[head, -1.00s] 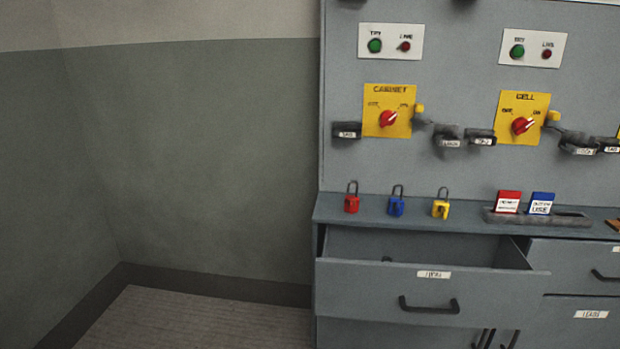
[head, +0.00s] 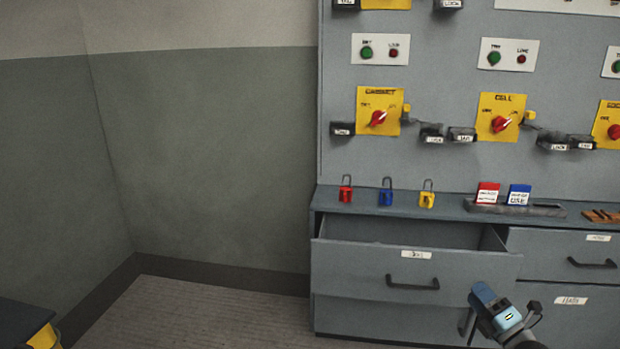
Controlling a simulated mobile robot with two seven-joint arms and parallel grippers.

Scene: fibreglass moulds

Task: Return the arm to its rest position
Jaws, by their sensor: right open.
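My right gripper (head: 500,316) is at the lower right of the head view, in front of the drawer cabinet and below the handle of the open drawer. It is open, and I see nothing held in it. Part of its jaws is hidden by its own body. My left gripper is out of view.
A grey drawer (head: 362,275) stands pulled open below the ledge. Red (head: 345,194), blue (head: 385,197) and yellow (head: 427,200) padlocks stand on the ledge, left of a tag holder (head: 540,210). A dark yellow-edged object (head: 22,318) is at lower left. The floor (head: 210,310) beside the cabinet is clear.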

